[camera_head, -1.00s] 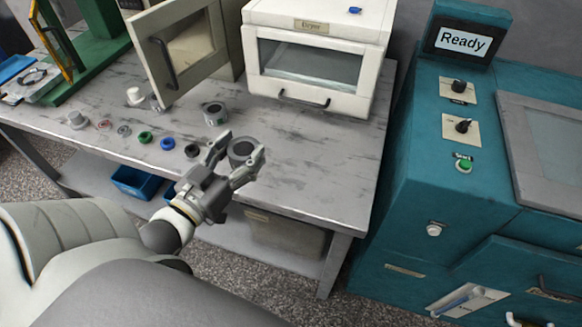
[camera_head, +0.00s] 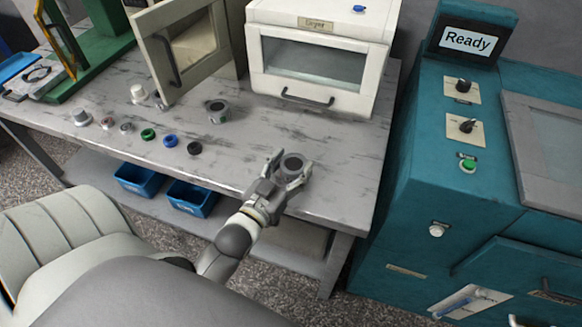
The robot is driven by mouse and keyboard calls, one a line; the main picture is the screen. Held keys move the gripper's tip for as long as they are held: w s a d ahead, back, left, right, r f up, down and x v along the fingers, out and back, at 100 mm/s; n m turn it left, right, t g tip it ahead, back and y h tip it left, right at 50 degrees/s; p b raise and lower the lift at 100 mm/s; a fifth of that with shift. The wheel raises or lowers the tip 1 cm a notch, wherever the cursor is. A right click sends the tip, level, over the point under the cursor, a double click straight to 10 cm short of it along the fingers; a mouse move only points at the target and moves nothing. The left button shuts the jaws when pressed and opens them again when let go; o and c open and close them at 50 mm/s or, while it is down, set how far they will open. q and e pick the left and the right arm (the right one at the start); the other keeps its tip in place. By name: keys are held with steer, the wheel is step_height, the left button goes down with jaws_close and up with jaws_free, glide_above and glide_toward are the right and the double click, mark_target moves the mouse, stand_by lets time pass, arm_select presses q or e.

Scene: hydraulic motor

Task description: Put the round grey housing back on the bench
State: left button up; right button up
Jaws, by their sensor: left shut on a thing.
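The round grey housing (camera_head: 292,163) has a dark round opening in its top. It sits between the fingers of my left gripper (camera_head: 289,168), which is shut on it near the front edge of the bench. The bench (camera_head: 340,150) has a worn grey top. I cannot tell whether the housing touches the bench top or is just above it. My right gripper is not in view.
A second grey part (camera_head: 217,111) stands mid-bench. Several small parts, including a green ring (camera_head: 148,134), a blue ring (camera_head: 170,141) and a black ring (camera_head: 194,148), lie to the left. The white dryer (camera_head: 318,55) stands behind. The teal machine (camera_head: 420,180) is at right.

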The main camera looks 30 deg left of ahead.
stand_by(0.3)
arm_select(q)
steer(key=o, duration=1.3)
steer(key=shift+f, duration=0.2)
steer(key=shift+r, duration=0.1)
steer(key=s+b, duration=0.1)
steer(key=s, duration=1.1)
steer(key=shift+d, duration=0.25)
